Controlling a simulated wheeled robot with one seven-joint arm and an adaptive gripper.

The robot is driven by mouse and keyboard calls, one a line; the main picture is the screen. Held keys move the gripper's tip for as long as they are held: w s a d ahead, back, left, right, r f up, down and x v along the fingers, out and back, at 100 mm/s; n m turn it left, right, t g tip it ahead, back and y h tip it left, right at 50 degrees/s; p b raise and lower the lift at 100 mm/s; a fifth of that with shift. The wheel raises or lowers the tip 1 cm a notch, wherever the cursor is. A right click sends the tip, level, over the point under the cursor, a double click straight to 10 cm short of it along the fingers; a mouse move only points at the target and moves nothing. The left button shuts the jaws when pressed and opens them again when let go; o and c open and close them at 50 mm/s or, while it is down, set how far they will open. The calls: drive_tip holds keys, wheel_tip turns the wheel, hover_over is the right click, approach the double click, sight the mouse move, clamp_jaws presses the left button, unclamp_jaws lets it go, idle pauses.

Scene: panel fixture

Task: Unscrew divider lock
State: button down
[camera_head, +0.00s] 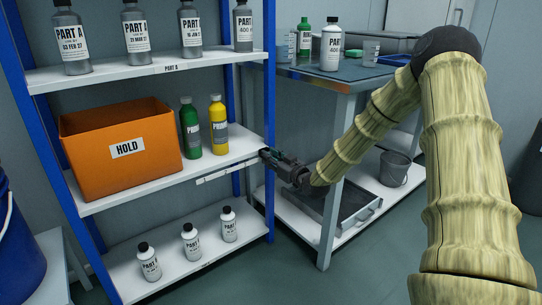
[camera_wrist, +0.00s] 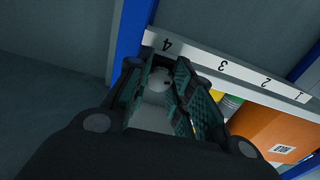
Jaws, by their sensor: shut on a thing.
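My gripper (camera_head: 268,157) is at the right end of the middle shelf's front edge, beside the blue post. In the wrist view, its teal-padded fingers (camera_wrist: 163,86) are shut around a pale round knob (camera_wrist: 158,79), apparently the divider lock. The knob is close to the shelf rail's 4 mark and is partly hidden by the fingers. In the head view the gripper covers the knob. The divider itself cannot be made out.
The middle shelf (camera_head: 205,166) holds an orange HOLD bin (camera_head: 90,165), a green bottle (camera_head: 190,128) and a yellow bottle (camera_head: 218,125). Several bottles stand on the other shelves. A workbench (camera_head: 345,76) stands at right, with a grey bucket (camera_head: 395,170) below it.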

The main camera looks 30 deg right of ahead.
drive_tip(key=c, duration=1.2)
unclamp_jaws()
drive_tip(key=shift+c, duration=0.2)
drive_tip(key=s+d, duration=0.1)
drive_tip(key=s, duration=1.1)
drive_tip(key=shift+f, duration=0.1)
